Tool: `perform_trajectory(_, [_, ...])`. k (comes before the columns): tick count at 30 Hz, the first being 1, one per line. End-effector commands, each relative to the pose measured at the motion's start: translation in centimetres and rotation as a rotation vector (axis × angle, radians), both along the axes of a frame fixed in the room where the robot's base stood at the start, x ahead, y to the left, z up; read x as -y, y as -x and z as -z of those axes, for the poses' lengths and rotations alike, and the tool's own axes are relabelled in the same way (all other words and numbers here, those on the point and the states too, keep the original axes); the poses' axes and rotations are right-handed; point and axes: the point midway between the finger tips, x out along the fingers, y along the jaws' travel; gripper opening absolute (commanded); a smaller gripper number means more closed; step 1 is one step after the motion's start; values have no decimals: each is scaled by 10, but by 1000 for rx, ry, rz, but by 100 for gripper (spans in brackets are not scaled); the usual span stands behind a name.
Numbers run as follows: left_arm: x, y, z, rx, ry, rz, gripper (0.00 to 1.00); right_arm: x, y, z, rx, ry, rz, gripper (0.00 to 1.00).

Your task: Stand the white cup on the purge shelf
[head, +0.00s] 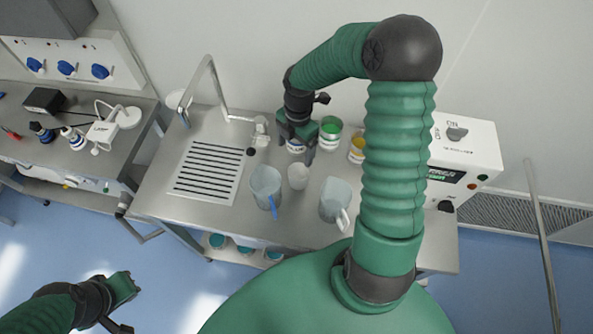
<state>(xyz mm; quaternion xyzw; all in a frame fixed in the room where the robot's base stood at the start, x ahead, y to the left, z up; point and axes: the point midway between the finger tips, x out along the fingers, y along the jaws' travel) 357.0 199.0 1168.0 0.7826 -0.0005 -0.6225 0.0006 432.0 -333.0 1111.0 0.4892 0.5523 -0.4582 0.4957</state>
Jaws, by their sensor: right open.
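A small white cup (298,176) stands upright on the steel table (160,192), between a clear pitcher with a blue handle (265,182) and one with a white handle (335,197). My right gripper (297,152) points down behind the white cup, open, its fingers on either side of a small jar (296,146) that they partly hide. I cannot tell whether they touch it. My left gripper (131,307) is open and empty at the lower left, over the floor. I cannot tell which surface is the purge shelf; a slotted plate (230,150) lies left of the cups.
Jars with green (330,128) and yellow (357,150) contents stand right of my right gripper. A bent metal pipe (221,96) rises behind the slotted plate. A white control box (470,145) stands at the right. Teal-filled containers (245,252) sit on a lower shelf.

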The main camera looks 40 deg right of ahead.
Motion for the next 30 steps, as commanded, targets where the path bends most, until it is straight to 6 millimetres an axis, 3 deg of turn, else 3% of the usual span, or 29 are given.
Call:
perform_trajectory(3, [0, 0, -11, -1, 0, 0, 0, 15, -4, -5, 9, -30, -134, 85])
perform_trajectory(7, [0, 0, -12, -1, 0, 0, 0, 17, -5, 5, 11, -39, -184, 85])
perform_trajectory(18, [0, 0, -29, -1, 0, 0, 0, 7, 0, 93, 9, -40, -183, 85])
perform_trajectory(23, [0, 0, -32, 0, 0, 0, 0, 6, 1, 113, 12, -38, -181, 85])
perform_trajectory(30, [0, 0, -57, 0, 0, 0, 0, 4, 8, 149, 10, -39, -182, 85])
